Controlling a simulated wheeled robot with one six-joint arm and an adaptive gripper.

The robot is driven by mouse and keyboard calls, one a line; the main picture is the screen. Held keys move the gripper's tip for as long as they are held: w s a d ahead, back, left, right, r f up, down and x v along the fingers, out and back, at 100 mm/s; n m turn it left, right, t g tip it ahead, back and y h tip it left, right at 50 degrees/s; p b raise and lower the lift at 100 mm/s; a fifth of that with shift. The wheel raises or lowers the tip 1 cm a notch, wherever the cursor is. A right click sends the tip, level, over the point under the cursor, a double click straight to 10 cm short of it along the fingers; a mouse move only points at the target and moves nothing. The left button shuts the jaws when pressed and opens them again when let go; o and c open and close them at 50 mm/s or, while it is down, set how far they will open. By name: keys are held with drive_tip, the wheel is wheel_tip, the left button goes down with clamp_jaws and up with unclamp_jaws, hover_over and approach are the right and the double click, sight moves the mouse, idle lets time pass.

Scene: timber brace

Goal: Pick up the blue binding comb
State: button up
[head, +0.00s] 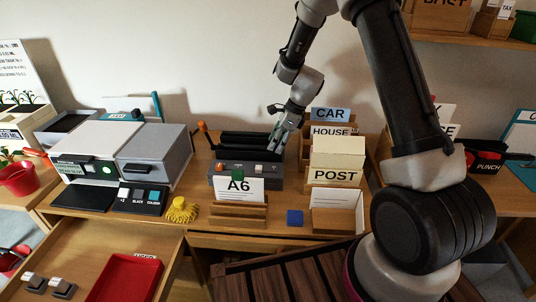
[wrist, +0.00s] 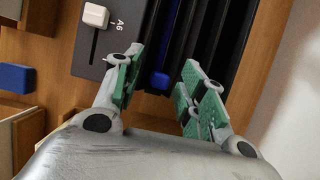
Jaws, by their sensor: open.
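The blue binding comb (wrist: 161,80) shows in the wrist view as a narrow dark-blue strip with a brighter blue near end. It lies in a slot between black ridges of the grey and black machine (wrist: 95,45). My gripper (wrist: 163,74) is open, its green-padded fingers on either side of the comb's near end, with no visible contact. In the head view my gripper (head: 281,136) is at the right end of the machine (head: 230,177). I cannot make out the comb there.
A card holder marked A6 (head: 238,190) stands before the machine. Card boxes marked POST (head: 335,176) and HOUSE (head: 331,131) stand close on the right. A small blue block (head: 295,217) lies on the desk. A grey printer-like unit (head: 155,155) is left. A drawer below is open.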

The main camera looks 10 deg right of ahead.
clamp_jaws()
